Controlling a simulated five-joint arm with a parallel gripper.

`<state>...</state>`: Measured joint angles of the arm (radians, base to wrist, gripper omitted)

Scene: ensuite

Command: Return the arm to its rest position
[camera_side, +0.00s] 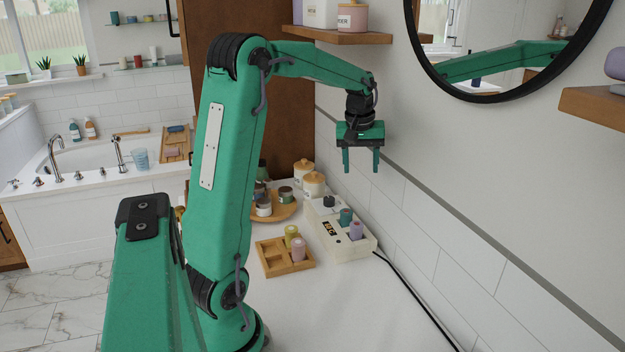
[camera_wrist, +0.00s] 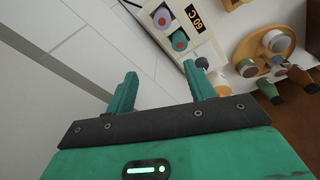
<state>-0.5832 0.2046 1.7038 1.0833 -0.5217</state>
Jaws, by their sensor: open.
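My gripper (camera_side: 361,160) hangs from the raised green arm, fingers down, above the back of the counter near the tiled wall. Its two fingers stand apart with nothing between them. In the wrist view, my gripper (camera_wrist: 163,95) also shows open and empty, with the white device beyond the fingertips. The white device (camera_side: 351,246) sits on the counter below my gripper, well apart from it. A teal roller (camera_side: 346,216) and a purple roller (camera_side: 356,230) stand in it.
A wooden tray (camera_side: 272,266) holds a yellow-green roller (camera_side: 291,236) and a pink roller (camera_side: 298,249). A round wooden tray (camera_side: 284,210) with jars stands behind. A shelf (camera_side: 338,36) and a round mirror (camera_side: 500,97) are on the wall. The front counter (camera_side: 330,310) is clear.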

